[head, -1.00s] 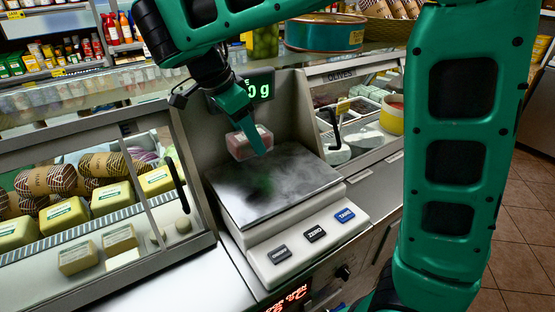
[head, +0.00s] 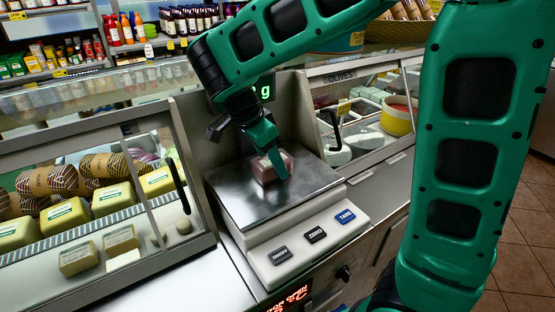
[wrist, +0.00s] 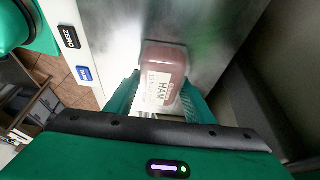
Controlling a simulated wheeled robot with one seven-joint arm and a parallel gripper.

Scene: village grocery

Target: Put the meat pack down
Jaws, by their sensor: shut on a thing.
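The meat pack (head: 270,167) is a small clear pack of pink meat, seen low over the metal plate of the scale (head: 307,176). In the wrist view the meat pack (wrist: 165,75) shows a white label reading HAM. My gripper (head: 272,160) points down from above and is shut on the pack; in the wrist view its green fingers (wrist: 160,95) are at the pack's two sides. The pack looks to be at or just over the plate; I cannot tell if its underside touches.
The scale has ON/OFF-like, ZERO and TARE buttons (head: 316,234) at its front. A glass case with cheeses (head: 65,212) stands to the left. An olive counter (head: 365,130) lies to the right. Most of the scale plate around the pack is bare.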

